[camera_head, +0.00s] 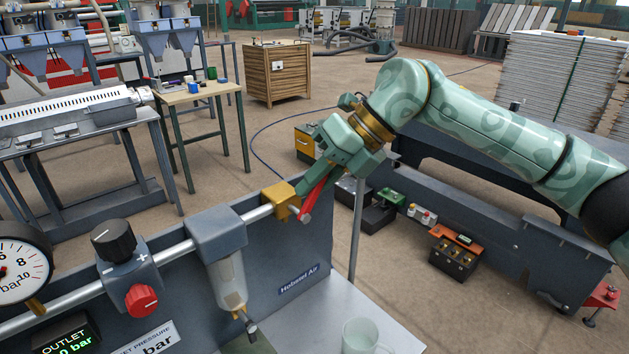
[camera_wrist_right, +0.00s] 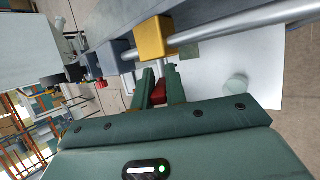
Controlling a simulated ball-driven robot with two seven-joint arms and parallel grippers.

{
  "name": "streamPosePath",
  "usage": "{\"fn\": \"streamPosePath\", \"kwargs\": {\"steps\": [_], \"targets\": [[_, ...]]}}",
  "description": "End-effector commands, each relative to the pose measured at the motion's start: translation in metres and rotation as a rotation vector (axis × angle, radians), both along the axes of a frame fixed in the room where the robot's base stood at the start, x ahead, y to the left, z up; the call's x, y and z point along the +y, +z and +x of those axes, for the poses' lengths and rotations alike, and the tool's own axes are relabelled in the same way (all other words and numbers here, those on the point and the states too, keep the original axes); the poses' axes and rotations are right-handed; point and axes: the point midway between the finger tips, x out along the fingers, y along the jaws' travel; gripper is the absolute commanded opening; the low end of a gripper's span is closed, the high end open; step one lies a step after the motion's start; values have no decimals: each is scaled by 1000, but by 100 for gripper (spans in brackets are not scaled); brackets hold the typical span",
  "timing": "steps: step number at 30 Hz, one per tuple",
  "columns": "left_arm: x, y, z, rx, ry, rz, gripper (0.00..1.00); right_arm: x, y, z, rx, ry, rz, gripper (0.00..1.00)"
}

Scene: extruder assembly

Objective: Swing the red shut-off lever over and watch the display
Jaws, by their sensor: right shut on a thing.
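The red shut-off lever (camera_head: 314,197) slants up and right from the yellow valve block (camera_head: 281,200) on the silver pipe. My right gripper (camera_head: 305,187) is shut on the lever. In the right wrist view, the red of the lever (camera_wrist_right: 159,93) shows between my right fingers (camera_wrist_right: 159,80), below the yellow block (camera_wrist_right: 153,38). My left gripper is not in view.
The pipe carries a filter bowl (camera_head: 228,280), a regulator with a black knob (camera_head: 113,239) and red knob (camera_head: 141,299), and a round gauge (camera_head: 20,265). A clear cup (camera_head: 361,338) stands on the pale tabletop (camera_head: 345,310) below. Floor space lies behind the panel.

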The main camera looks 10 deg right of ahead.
Motion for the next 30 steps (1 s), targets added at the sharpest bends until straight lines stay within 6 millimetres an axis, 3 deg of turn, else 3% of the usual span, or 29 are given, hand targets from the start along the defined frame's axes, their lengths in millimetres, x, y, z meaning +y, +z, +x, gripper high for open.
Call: {"fn": "streamPosePath", "kwargs": {"steps": [6, 7, 9, 20, 23, 30], "targets": [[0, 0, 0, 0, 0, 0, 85, -1, 1, 1, -3, -3, 0, 0], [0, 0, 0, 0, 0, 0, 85, -1, 1, 1, -3, -3, 0, 22], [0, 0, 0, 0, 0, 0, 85, -1, 1, 1, -3, -3, 0, 35], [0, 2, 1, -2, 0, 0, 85, -5, 6, 0, -2, -3, 0, 35], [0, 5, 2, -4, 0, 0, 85, -15, 19, 0, -4, -4, 0, 35], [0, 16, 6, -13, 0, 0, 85, -58, 69, -1, -6, -6, 1, 35]]}}
